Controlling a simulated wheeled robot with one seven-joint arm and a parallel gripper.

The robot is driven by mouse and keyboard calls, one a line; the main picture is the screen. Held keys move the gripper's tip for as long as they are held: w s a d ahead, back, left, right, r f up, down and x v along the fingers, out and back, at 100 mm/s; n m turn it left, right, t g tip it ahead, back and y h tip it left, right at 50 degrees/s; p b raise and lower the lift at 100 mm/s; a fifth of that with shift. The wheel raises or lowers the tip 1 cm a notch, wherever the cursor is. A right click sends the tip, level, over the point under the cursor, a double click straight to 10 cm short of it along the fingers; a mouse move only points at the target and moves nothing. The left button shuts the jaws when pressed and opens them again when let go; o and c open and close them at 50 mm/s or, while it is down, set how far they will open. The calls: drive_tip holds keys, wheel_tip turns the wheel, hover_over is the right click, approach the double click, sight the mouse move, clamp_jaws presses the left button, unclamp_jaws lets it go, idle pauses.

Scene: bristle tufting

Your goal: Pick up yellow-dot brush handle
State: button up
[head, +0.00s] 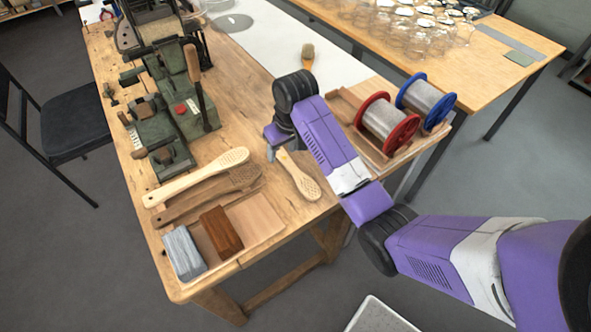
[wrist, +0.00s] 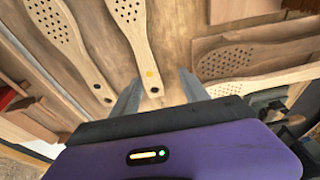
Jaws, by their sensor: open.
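The yellow-dot brush handle (wrist: 142,50) is pale wood with a perforated head at the top of the wrist view. Its yellow dot and dark hole sit near its narrow end. My gripper (wrist: 158,88) is open, with one finger on each side of that narrow end; I cannot tell whether either touches it. In the head view the handle (head: 306,186) lies on the bench beside my gripper (head: 281,146), its narrow end partly hidden by the arm.
Another perforated handle (wrist: 62,40) lies close to the left in the wrist view. A light handle (head: 196,178) and a brown handle (head: 205,195) lie left of my gripper. A tray (head: 262,217) holds wood blocks. Wire spools (head: 388,122) stand right, behind the arm.

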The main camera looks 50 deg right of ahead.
sight(295, 171)
drive_tip(key=s+g, duration=0.1)
drive_tip(key=s+d+r, duration=0.1)
drive_tip(key=s+g, duration=0.1)
drive_tip(key=shift+s+d+r+g, duration=0.2)
drive_tip(key=shift+s+d+g, duration=0.05)
drive_tip(key=shift+g, duration=0.05)
drive_tip(key=shift+s+f, duration=0.1)
drive_tip(key=shift+f, duration=0.15)
drive_tip(key=shift+s+a+f+p, duration=0.1)
drive_tip(key=shift+f+p, duration=0.15)
drive_tip(key=shift+f, duration=1.55)
drive_tip(key=shift+a+f+p, duration=0.1)
drive_tip(key=shift+f+p, duration=0.1)
drive_tip(key=shift+f, duration=1.55)
clamp_jaws()
